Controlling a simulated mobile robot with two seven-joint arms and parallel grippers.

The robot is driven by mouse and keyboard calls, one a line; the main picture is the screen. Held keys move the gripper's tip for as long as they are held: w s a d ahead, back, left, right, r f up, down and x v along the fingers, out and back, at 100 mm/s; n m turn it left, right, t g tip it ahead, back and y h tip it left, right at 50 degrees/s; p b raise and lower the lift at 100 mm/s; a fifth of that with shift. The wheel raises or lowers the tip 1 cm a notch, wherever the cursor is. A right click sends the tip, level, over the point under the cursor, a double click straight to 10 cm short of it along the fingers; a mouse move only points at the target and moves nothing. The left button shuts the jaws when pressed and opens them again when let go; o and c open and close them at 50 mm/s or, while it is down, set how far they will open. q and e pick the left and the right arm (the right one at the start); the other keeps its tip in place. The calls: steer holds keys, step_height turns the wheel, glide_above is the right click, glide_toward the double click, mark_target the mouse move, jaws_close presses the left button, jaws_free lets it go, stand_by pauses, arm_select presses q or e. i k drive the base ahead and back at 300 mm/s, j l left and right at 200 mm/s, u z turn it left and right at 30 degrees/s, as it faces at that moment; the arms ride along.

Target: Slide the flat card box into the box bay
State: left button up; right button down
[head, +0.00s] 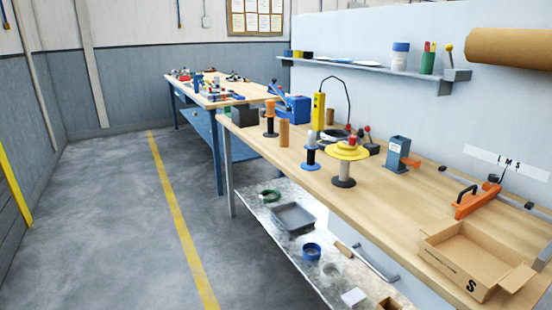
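An open cardboard box (478,262) marked "S" stands at the right front of the near workbench, with its flaps spread out. It is set up, not flat. I cannot make out a flat card box. No place is clearly marked as the box bay; a white strip lettered "L M S" (506,163) is on the wall behind the bench's right end. Neither of my grippers is in view.
An orange clamp-like tool (476,200) lies behind the cardboard box. A lower shelf (290,225) holds a grey tray (293,218). The floor at left is clear.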

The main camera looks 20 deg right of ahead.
mark_target(480, 264)
steer(key=i+j+z, duration=0.2)
steer(key=z, duration=0.15)
steer(key=i+j+z, duration=0.1)
steer(key=j+z, duration=0.25)
steer(key=i+j+z, duration=0.15)
steer(key=j+z, duration=0.55)
steer(key=i+l, duration=0.05)
